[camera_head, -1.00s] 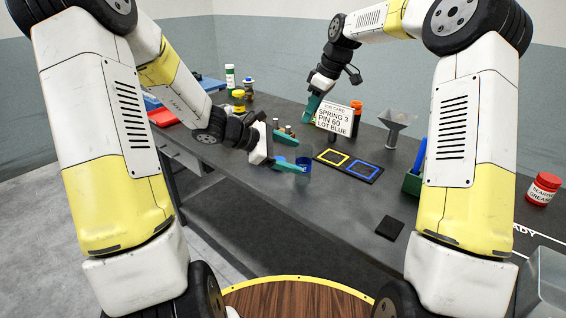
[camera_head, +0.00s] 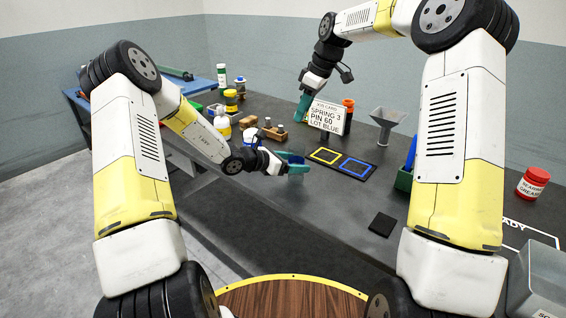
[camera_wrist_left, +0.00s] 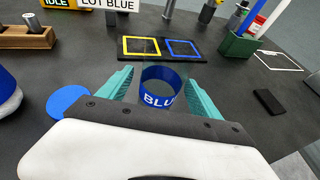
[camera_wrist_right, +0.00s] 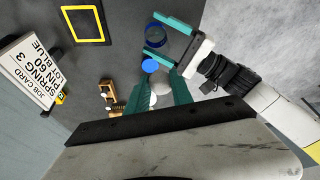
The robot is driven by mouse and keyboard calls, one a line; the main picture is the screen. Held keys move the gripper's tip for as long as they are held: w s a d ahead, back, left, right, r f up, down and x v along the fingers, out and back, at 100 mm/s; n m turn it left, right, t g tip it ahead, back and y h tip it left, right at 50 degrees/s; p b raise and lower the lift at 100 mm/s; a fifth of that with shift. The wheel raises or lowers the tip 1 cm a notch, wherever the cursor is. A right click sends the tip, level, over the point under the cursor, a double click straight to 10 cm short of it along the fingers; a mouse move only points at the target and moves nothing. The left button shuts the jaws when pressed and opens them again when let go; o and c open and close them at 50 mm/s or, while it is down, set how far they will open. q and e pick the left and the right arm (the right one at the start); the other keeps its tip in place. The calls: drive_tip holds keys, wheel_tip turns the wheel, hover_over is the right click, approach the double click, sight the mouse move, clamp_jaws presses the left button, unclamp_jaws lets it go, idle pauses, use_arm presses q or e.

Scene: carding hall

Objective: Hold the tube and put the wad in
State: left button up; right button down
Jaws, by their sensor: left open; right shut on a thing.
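The clear tube with a blue band marked "BLU" (camera_wrist_left: 162,88) stands on the dark bench between the spread fingers of my left gripper (camera_wrist_left: 158,92). The left gripper is open around it, with gaps on both sides. The tube also shows in the right wrist view (camera_wrist_right: 157,36). A flat blue disc (camera_wrist_left: 70,102) lies left of the tube in the left wrist view.
A job card (camera_head: 327,115) stands behind a mat with yellow and blue squares (camera_head: 341,163). A funnel stand (camera_head: 386,122), a green box (camera_head: 404,180) and a dark pad (camera_head: 382,224) are to the right. Bottles and a wooden block (camera_head: 272,131) stand to the left.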

sight(303, 163)
use_arm(q)
drive_tip(key=shift+x, duration=2)
drive_tip(key=shift+c, duration=0.4)
clamp_jaws()
idle(0.6)
idle(0.4)
